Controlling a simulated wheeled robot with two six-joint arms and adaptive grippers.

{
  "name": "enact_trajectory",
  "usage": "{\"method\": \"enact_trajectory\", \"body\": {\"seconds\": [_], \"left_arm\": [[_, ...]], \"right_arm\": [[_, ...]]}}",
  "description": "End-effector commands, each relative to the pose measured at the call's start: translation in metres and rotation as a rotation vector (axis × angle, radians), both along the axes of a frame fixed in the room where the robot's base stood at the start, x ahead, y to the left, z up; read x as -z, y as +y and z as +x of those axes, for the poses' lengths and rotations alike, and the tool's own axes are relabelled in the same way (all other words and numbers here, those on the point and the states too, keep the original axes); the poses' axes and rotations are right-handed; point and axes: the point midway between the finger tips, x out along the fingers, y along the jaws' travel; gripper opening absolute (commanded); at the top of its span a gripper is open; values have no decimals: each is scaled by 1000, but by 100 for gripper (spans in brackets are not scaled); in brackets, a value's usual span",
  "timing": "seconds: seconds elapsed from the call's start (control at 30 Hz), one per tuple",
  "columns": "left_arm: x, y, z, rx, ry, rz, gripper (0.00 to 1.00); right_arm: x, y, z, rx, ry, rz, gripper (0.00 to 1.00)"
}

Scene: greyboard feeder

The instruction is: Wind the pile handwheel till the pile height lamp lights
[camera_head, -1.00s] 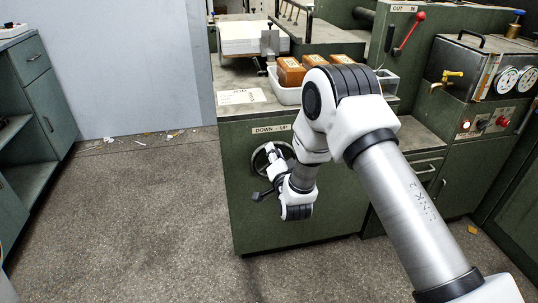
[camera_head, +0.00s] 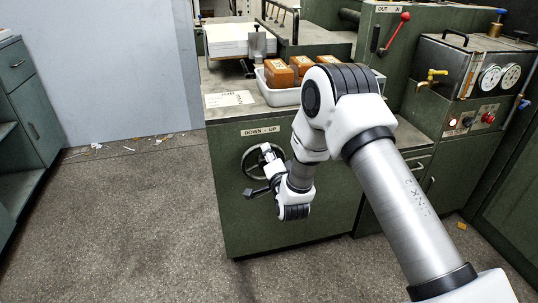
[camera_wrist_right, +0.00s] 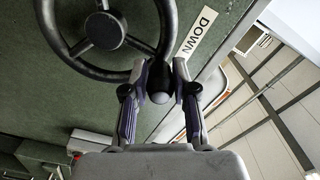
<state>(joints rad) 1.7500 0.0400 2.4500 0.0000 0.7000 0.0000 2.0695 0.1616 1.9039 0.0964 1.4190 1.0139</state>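In the right wrist view the handwheel (camera_wrist_right: 62,54) is at the upper left, partly cut off. My right gripper (camera_head: 266,158) is at the wheel's right side in the head view. In the wrist view my right gripper (camera_wrist_right: 166,66) has its fingers on both sides of the wheel's crank handle, with its dark round knob (camera_wrist_right: 160,97) between them. It looks shut on the handle. My left gripper is not in view. I cannot identify the pile height lamp.
A white pile (camera_head: 240,40) stands on the machine. A white tray (camera_head: 276,96) holds orange-brown blocks (camera_head: 278,74). The floor (camera_head: 120,220) left of the machine is mostly clear.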

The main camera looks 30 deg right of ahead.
Motion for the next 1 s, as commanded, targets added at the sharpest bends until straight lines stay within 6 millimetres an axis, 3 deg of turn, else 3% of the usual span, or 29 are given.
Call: {"method": "enact_trajectory", "body": {"seconds": [0.43, 0.57, 0.8, 1.0], "left_arm": [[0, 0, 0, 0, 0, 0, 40], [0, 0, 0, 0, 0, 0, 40], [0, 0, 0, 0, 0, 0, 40], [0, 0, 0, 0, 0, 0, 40]], "right_arm": [[0, 2, -7, -1, 2, -1, 50], [1, 8, -31, -2, 6, -1, 50], [1, 22, -91, -2, 5, -1, 50], [1, 28, -116, 0, 2, -1, 50]]}}
